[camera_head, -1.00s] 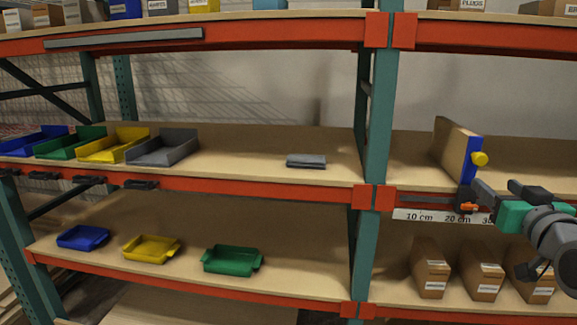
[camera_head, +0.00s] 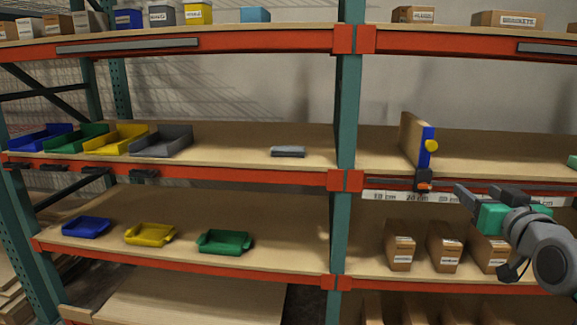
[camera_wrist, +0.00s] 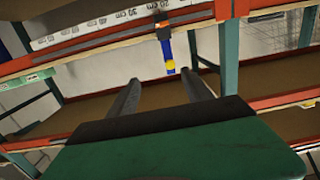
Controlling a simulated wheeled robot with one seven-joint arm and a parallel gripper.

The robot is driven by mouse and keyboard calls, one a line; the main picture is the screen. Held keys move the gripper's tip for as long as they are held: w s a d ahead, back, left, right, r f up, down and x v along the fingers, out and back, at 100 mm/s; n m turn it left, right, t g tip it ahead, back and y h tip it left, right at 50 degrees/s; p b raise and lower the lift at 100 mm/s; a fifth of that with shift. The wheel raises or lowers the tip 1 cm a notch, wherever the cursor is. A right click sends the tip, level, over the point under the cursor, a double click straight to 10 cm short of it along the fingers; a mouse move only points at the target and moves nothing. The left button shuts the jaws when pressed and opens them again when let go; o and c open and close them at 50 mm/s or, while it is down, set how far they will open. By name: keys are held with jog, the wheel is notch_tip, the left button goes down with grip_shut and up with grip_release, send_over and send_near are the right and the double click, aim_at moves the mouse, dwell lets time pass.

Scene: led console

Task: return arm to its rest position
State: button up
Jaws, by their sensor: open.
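My gripper (camera_head: 462,196) is at the right of the head view, in front of the shelf rack. It is open and holds nothing. In the wrist view its two grey fingers (camera_wrist: 164,92) stand apart with only the rack seen between them. A blue-edged upright board with a yellow knob (camera_head: 431,146) stands on the middle shelf, to the left of and above my gripper. The blue edge and yellow knob also show in the wrist view (camera_wrist: 170,65), beyond the fingers. A gap lies between my gripper and the board.
A scale strip (camera_head: 400,196) runs along the right bay's beam. Brown boxes (camera_head: 445,246) stand on the shelf below. The teal post (camera_head: 347,120) divides the bays. Coloured trays (camera_head: 160,141) and a flat grey item (camera_head: 288,151) are on the left bay's middle shelf.

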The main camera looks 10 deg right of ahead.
jog(key=w+a+f+n+g+y+p, duration=0.1)
jog(key=w+a+f+g+y+p, duration=0.15)
jog(key=a+p, duration=0.5)
jog(key=w+a+f+g+y+p, duration=0.1)
jog(key=w+a+f+g+p, duration=0.2)
jog(key=a, duration=0.7)
jog(key=s+a+f+n+g+p, duration=0.2)
jog(key=s+a+f+g+p, duration=0.2)
jog(key=s+a+g+p, duration=0.4)
jog(key=s+a+y+p, duration=0.1)
jog(key=s+a+p, duration=0.2)
jog(key=s+a, duration=0.3)
jog(key=shift+s+a, duration=0.3)
jog(key=shift+s, duration=0.85)
